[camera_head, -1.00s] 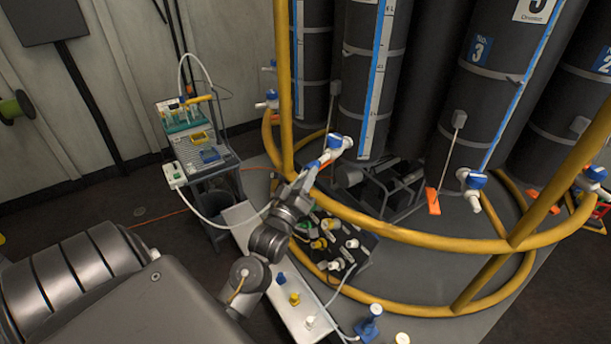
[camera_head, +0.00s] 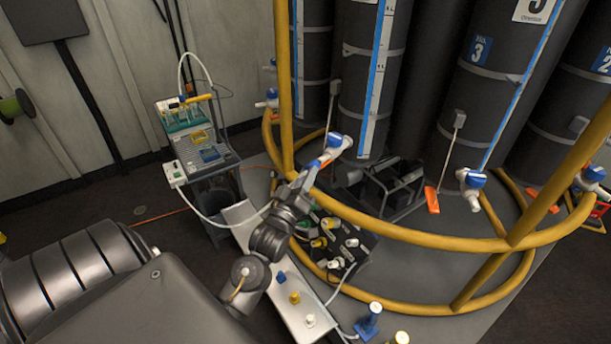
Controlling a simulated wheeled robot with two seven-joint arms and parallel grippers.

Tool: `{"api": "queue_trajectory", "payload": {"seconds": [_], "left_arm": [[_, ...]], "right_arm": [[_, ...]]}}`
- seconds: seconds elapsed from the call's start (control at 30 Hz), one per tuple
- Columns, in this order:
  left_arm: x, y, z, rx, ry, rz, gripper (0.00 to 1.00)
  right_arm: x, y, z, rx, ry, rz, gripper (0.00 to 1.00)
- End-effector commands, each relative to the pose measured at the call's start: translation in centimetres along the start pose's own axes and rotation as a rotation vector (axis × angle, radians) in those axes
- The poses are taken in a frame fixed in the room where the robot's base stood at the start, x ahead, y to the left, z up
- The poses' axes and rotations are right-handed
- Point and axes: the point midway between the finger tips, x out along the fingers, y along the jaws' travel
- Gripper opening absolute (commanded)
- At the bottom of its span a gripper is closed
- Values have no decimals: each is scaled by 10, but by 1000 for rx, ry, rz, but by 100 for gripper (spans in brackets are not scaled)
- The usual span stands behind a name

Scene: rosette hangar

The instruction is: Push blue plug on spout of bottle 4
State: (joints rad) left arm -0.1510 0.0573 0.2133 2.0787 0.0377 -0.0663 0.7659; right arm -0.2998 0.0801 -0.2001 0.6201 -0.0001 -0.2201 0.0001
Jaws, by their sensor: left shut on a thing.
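My left gripper (camera_head: 307,180) reaches up from the bottom centre and is at the yellow rail, just below a white spout with a blue valve (camera_head: 335,141). This spout is on the dark bottle (camera_head: 362,110) left of the bottle marked 3; its own number does not show. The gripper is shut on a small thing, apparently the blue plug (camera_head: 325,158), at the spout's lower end. The plug is mostly hidden, and I cannot tell how far it sits on the spout. My right gripper is out of view.
A yellow rail (camera_head: 400,232) curves round the bottles, close to my left gripper. Bottle 3 (camera_head: 485,95) has another blue-valved spout (camera_head: 470,179). A pale narrow shelf (camera_head: 290,312) holds small coloured plugs. A cart (camera_head: 205,160) with instruments stands at the left.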

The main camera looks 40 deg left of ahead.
Motion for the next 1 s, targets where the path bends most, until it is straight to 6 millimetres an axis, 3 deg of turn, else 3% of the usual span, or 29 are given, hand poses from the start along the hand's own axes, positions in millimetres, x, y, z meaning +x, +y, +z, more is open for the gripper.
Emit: {"api": "queue_trajectory", "payload": {"seconds": [0.8, 0.83, 1.0], "left_arm": [[12, 0, 4, 0, 1, 1, 5], [11, 0, 4, 0, 0, 1, 29], [11, 0, 4, 0, 0, 1, 51]], "right_arm": [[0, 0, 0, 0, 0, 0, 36], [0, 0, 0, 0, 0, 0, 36], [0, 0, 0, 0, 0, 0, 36]]}}
